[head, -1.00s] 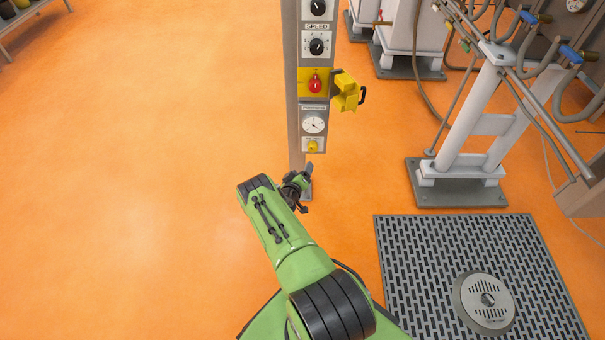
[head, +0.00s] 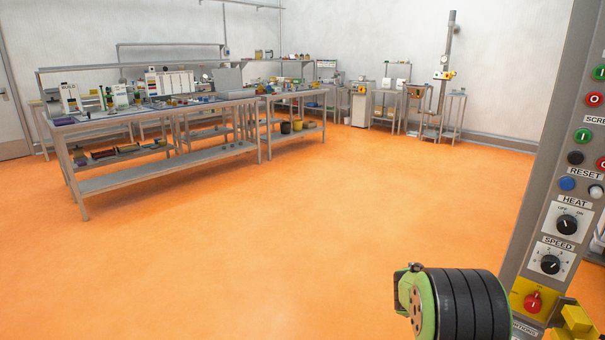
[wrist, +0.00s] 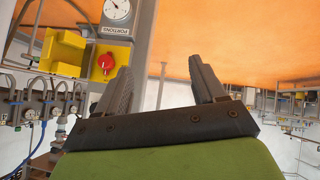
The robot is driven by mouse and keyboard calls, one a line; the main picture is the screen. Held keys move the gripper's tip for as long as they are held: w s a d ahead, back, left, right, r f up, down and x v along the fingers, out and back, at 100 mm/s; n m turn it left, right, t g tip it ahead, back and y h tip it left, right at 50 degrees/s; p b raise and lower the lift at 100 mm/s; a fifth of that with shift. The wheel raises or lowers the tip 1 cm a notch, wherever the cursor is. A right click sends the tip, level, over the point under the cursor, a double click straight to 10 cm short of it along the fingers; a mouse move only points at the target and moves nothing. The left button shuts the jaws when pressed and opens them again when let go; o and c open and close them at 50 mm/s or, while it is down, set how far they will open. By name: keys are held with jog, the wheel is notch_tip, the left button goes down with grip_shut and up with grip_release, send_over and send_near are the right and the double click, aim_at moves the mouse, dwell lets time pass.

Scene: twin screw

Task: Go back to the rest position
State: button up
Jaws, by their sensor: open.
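My gripper (wrist: 162,88) shows in the wrist view with its two dark fingers spread apart and nothing between them. The wrist picture is upside down, with the orange floor at the top. In the head view only a green and black joint of my arm shows at the bottom right, so the gripper is hidden there. The control column (head: 550,215) stands at the right, just beyond my arm joint. Its red switch (head: 533,302) on a yellow plate also shows in the wrist view (wrist: 106,62), left of the fingers and apart from them.
A yellow bracket (wrist: 62,50) sits beside the red switch on the column. Long metal workbenches (head: 165,170) with many items stand at the back left. Smaller machines line the far wall. The orange floor (head: 330,230) between is clear.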

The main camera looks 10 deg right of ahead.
jog(key=s+a+r+n+t+y, duration=0.1)
jog(key=s+a+r+n+y, duration=0.3)
jog(key=s+a+r, duration=0.95)
jog(key=s+a+f+n+y, duration=0.1)
jog(key=s+a+n+y, duration=0.25)
jog(key=s+a, duration=1.05)
notch_tip(320, 180, up, 17)
jog(key=s+d+p, duration=0.2)
jog(key=p, duration=1.5)
jog(key=shift+s+r+p, duration=0.15)
jog(key=shift+p, duration=0.15)
jog(key=shift+y, duration=0.25)
